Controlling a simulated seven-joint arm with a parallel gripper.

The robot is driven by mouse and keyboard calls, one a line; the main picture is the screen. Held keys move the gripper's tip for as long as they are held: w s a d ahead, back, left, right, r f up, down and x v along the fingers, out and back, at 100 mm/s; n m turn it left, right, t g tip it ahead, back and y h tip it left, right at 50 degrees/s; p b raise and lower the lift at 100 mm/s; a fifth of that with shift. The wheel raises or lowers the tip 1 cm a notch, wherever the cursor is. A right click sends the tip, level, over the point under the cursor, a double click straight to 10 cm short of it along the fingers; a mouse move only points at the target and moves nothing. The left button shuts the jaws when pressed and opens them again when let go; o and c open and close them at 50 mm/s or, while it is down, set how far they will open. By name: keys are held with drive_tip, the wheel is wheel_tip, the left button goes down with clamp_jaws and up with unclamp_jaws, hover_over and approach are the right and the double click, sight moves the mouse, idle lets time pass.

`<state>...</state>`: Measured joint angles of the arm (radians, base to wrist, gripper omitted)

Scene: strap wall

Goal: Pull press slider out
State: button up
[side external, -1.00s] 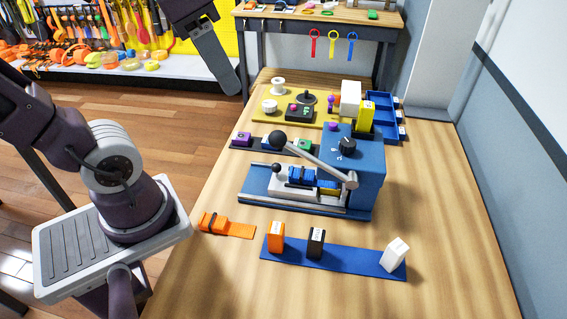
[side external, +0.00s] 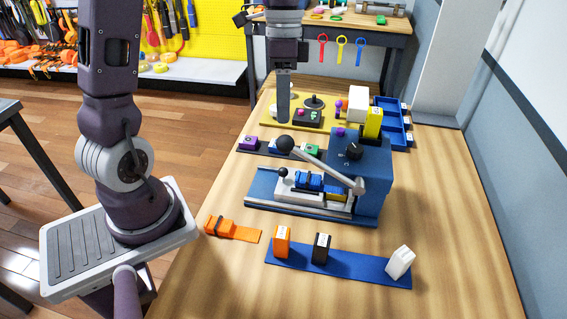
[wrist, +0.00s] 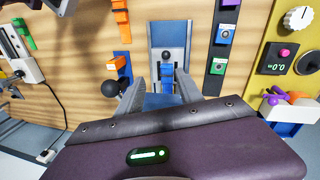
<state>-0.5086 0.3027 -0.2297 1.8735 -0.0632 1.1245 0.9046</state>
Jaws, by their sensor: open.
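The blue press (side external: 358,172) stands on the table with its slider (side external: 300,187), a pale carriage with a small black knob (side external: 283,173), on the rail base (side external: 265,183). Blue straps and a yellow piece sit on and beside the slider. The lever ends in a large black ball (side external: 284,144) above the slider. My gripper (side external: 283,117) points down, above and behind this ball in the side view. In the wrist view my open gripper (wrist: 157,88) frames the blue strap area, and the slider knob (wrist: 166,56) shows beyond. The wrist housing hides the press body there.
The lever ball (wrist: 112,88) appears close beside the left finger in the wrist view. A blue strip (side external: 340,265) with orange, black and white blocks lies in front. An orange strap (side external: 232,230) lies at left. A yellow board (side external: 290,112) lies behind. The right table side is clear.

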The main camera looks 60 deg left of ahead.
drive_tip(key=f, duration=1)
drive_tip(key=d+f, duration=0.1)
drive_tip(key=f, duration=0.4)
drive_tip(key=shift+s+f, duration=0.15)
drive_tip(key=shift+s, duration=0.2)
clamp_jaws()
idle(0.3)
